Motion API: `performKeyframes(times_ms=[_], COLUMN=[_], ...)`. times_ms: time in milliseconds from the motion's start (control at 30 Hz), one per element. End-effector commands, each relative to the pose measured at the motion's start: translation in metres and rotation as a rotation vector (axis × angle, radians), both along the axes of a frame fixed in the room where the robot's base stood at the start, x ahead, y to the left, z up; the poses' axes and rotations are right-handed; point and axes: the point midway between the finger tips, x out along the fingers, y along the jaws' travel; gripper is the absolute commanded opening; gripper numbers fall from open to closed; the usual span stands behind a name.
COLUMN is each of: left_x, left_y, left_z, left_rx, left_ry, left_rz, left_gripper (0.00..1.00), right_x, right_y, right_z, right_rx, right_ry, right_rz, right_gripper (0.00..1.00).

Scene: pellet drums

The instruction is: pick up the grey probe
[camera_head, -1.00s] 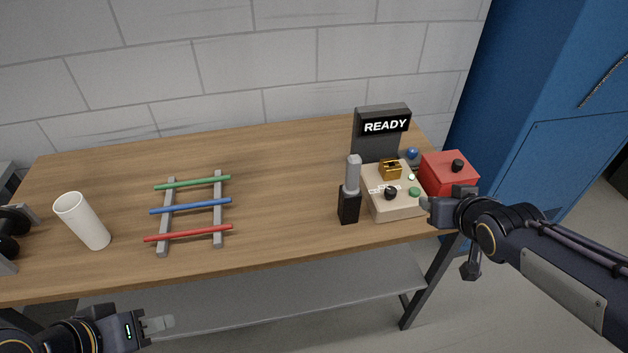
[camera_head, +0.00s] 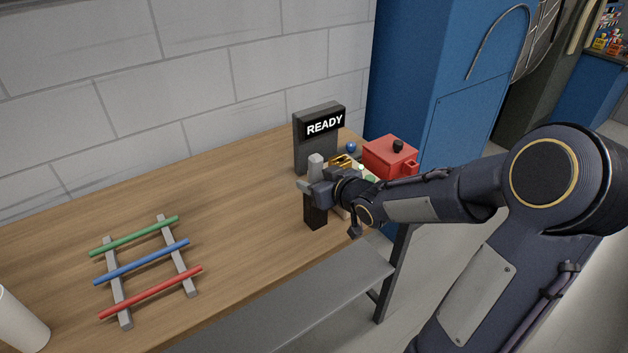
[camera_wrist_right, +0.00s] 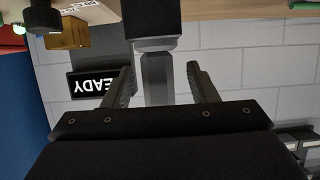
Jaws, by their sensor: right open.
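The grey probe (camera_head: 315,165) stands upright in a black holder (camera_head: 315,213) at the front right of the table. It also shows in the right wrist view (camera_wrist_right: 157,82), upside down, with its lower end in the holder (camera_wrist_right: 152,18). My right gripper (camera_head: 306,187) is at the probe, above the holder, and hides the probe's middle in the head view. In the right wrist view the right gripper's fingers (camera_wrist_right: 161,72) are open, one on each side of the probe with gaps visible. My left gripper is out of view.
Behind are a dark READY sign (camera_head: 318,150) and a red box (camera_head: 388,157). A rack with green, blue and red rods (camera_head: 140,262) and a white cup (camera_head: 18,325) stand left.

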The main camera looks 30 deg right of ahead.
Motion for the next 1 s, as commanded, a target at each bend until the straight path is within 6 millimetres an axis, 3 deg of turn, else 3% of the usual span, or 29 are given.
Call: performKeyframes(times_ms=[167, 433, 800, 1000], left_x=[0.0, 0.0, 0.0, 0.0], left_y=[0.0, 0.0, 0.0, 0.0], left_z=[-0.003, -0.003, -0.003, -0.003], left_rx=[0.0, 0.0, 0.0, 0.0], left_ry=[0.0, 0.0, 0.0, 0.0], left_rz=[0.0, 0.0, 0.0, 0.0], left_gripper=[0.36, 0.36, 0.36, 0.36], right_x=[0.019, 0.021, 0.021, 0.021], right_y=[0.002, 0.001, 0.001, 0.001], right_z=[-0.009, -0.009, -0.009, -0.008], right_rx=[0.001, -0.001, 0.0, 0.0], right_ry=[0.002, 0.002, 0.001, 0.0], right_rz=[0.001, -0.001, -0.001, -0.001], right_gripper=[0.53, 0.51, 0.03, 0.02])
